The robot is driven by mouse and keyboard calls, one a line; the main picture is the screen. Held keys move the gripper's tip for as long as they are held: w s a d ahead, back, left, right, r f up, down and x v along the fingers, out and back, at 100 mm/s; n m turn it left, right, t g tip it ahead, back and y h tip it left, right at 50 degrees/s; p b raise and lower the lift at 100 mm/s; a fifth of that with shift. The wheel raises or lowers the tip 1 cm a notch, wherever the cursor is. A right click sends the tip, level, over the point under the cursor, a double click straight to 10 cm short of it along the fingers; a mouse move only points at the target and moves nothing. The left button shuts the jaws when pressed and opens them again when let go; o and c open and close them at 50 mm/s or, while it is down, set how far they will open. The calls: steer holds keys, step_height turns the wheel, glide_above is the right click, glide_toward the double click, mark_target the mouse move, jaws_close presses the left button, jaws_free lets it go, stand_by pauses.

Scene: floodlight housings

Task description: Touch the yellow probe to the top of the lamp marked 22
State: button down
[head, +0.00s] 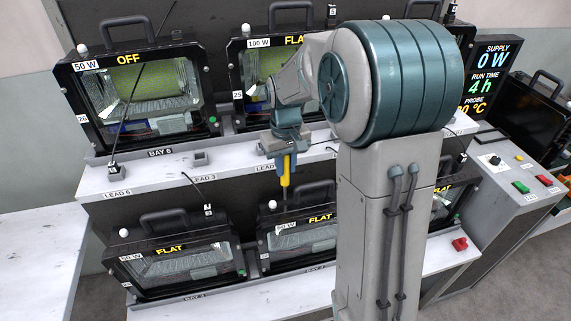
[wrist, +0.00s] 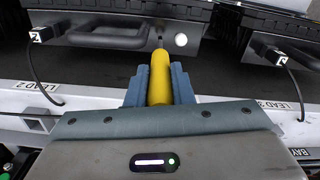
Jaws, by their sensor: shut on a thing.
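My gripper (head: 285,156) is shut on the yellow probe (head: 285,172), which points down over the lower middle lamp (head: 302,238). In the wrist view the yellow probe (wrist: 160,76) sits between the blue jaws of my gripper (wrist: 160,90). Its tip is close to a lamp's dark top (wrist: 150,57), between the carry handle (wrist: 107,38) and a white knob (wrist: 181,40). I cannot tell whether the tip touches. No number 22 is legible on any lamp. My arm hides part of the right lamps.
The white upper shelf (head: 130,179) carries lead labels and stands behind the lower lamps. Another lamp (head: 186,268) reads FLAT at lower left. Lead plugs (wrist: 37,36) stand on the lamp tops. The display (head: 492,75) at right reads supply 0 W; its probe reading is partly hidden.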

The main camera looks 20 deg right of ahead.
steer(key=shift+f+b, duration=0.4)
steer(key=shift+f, duration=0.15)
stand_by(1.1)
steer(key=shift+r, duration=0.1)
steer(key=shift+r+p, duration=2.65)
steer(key=shift+r, duration=0.8)
steer(key=shift+f, duration=0.1)
